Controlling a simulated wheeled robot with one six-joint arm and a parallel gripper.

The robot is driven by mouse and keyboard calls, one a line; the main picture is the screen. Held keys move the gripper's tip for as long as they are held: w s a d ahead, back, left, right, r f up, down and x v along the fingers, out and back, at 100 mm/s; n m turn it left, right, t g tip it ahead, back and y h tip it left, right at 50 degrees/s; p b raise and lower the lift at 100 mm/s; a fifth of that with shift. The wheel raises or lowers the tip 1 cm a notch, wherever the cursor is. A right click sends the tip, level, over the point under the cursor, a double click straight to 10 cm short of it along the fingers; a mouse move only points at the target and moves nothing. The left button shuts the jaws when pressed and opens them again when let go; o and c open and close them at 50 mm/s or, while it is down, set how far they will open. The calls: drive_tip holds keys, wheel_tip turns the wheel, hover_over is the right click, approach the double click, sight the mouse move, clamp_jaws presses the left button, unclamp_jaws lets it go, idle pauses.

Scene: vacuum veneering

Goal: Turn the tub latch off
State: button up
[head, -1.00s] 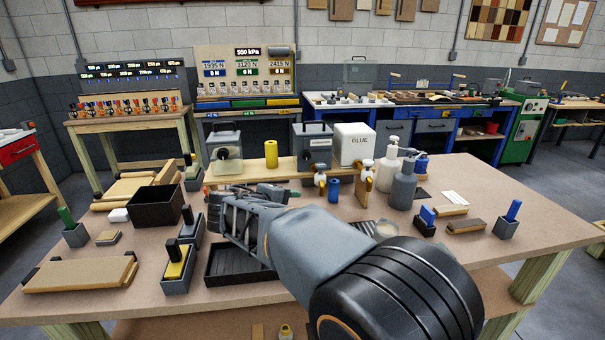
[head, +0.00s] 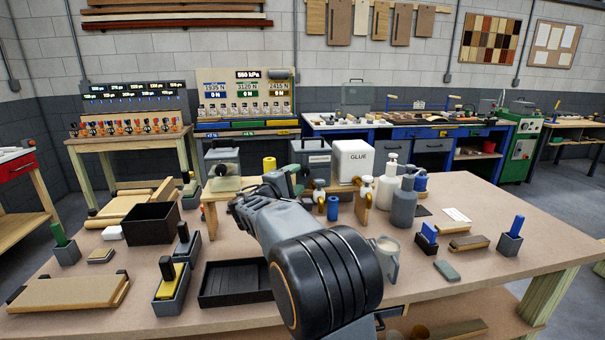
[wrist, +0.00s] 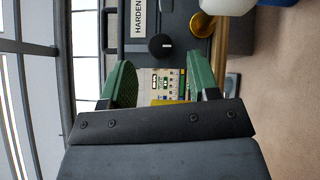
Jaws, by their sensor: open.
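A grey tub (head: 313,156) with a pale label stands at the back of the bench in the head view, beside the white glue box. In the wrist view, this grey tub (wrist: 180,20) carries a label reading "HARDEN" and a round black knob (wrist: 161,44) with a white mark, which looks like its latch. My gripper (wrist: 162,76) is open, its two green fingers apart and nothing between them. The knob shows beyond the gap, apart from the fingertips as far as I can tell. In the head view my arm hides the fingers and part of the tub front.
A white glue box (head: 352,160), pump bottles (head: 388,182) and a blue cylinder (head: 333,208) stand right of the tub. A yellow roll (head: 269,164) and another grey tub (head: 222,163) stand left. A black tray (head: 236,284) lies in front.

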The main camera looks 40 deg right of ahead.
sight(305, 173)
drive_tip(key=shift+x, duration=1.8)
drive_tip(key=shift+c, duration=0.4)
drive_tip(key=c, duration=0.8)
